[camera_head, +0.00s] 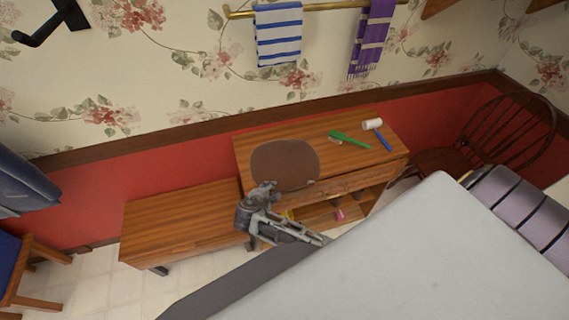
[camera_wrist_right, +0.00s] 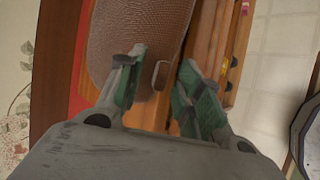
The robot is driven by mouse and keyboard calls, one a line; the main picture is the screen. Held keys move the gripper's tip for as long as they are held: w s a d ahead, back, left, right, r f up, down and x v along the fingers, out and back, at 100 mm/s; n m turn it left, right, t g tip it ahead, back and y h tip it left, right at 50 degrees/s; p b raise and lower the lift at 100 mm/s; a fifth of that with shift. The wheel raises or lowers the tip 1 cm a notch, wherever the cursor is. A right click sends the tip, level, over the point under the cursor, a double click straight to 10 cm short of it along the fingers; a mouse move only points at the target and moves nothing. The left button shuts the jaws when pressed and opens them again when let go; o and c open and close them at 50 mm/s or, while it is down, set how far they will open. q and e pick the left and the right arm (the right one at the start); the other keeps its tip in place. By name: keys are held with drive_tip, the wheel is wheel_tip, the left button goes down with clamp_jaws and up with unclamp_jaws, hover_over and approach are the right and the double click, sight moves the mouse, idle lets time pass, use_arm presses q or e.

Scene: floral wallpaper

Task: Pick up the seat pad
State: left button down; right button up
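The seat pad (camera_head: 285,165) is a flat brown rounded pad. It lies on the left part of the wooden desk top, and its near edge is by the desk's front edge. In the right wrist view the pad (camera_wrist_right: 120,35) shows a textured brown surface and a small loop at its edge, between the fingers. My right gripper (camera_head: 268,191) is at the pad's near left edge. Its fingers (camera_wrist_right: 160,72) are apart, with the left one over the pad in that view. I cannot tell whether they touch it. My left gripper is not in view.
A green brush (camera_head: 347,138), a white roll (camera_head: 372,124) and a blue-handled item (camera_head: 383,141) lie on the desk (camera_head: 325,181). A low wooden bench (camera_head: 180,220) stands to its left, a dark wooden chair (camera_head: 510,130) to its right. Towels (camera_head: 278,35) hang above.

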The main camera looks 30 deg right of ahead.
drive_tip(key=shift+c, duration=0.2)
clamp_jaws()
idle(0.3)
drive_tip(key=shift+r+b, duration=0.5)
drive_tip(key=shift+r, duration=4.55)
